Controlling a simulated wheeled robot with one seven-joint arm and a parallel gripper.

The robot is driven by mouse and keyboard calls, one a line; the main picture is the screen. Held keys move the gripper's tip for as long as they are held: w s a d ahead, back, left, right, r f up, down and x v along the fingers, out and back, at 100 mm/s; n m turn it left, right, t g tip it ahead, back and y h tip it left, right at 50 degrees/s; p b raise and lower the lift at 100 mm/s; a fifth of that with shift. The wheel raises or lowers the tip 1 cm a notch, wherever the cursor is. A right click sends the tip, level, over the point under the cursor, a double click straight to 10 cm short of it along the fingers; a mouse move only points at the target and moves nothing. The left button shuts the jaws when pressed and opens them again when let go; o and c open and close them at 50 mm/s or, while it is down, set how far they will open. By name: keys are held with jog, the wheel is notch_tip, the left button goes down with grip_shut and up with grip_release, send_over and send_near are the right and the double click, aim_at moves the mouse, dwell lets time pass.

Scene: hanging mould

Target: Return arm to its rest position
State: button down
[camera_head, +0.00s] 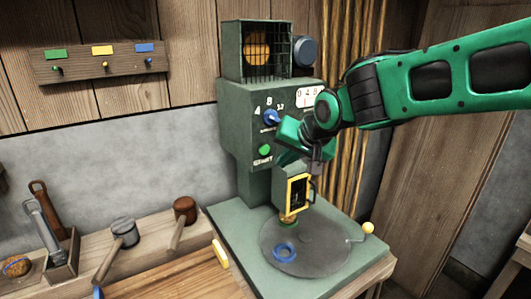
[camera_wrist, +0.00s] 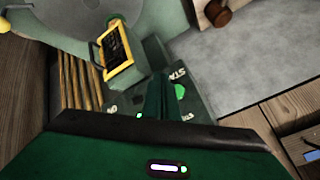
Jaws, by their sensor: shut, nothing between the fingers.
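My green arm reaches in from the right in the head view. My gripper (camera_head: 291,158) hangs in front of the green machine (camera_head: 237,140), just above its yellow-framed window (camera_head: 298,195). In the wrist view my gripper (camera_wrist: 165,80) shows two dark green fingers together, shut and empty. The green start button (camera_wrist: 180,91) lies to the right of the fingers there, and the yellow-framed window (camera_wrist: 117,55) lies to their upper left. I cannot tell how far the fingertips are from the machine's face.
A round plate (camera_head: 305,258) with a blue ring (camera_head: 284,252) sits on the machine's base. Mallets (camera_head: 122,234) lie on the bench at left. A rack with coloured tags (camera_head: 100,65) hangs on the wall. Brown vertical rods (camera_head: 350,170) stand behind the arm.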

jog(key=s+d+f+m+g+h, duration=0.15)
jog(key=s+d, duration=0.25)
jog(key=d, duration=0.5)
jog(key=s+d+f+g+h, duration=0.1)
jog(key=s+d+f+h, duration=0.15)
jog(key=d, duration=0.75)
jog(key=s+d+f+m+g+h, duration=0.1)
jog(key=s+d+f, duration=0.1)
jog(key=s+d, duration=0.5)
jog(key=s+d+f+m+g, duration=0.1)
jog(key=s+d+f+g, duration=0.1)
jog(key=s+d, duration=0.4)
jog(key=s+d+f+m+g+y, duration=0.1)
jog(key=s+d, duration=0.5)
jog(key=s, duration=0.9)
notch_tip(320, 180, down, 3)
jog(key=shift+d+r+g, duration=0.15)
jog(key=shift+d+g, duration=0.15)
jog(key=shift+g, duration=0.45)
jog(key=shift+w+f, duration=0.25)
jog(key=shift+w, duration=0.4)
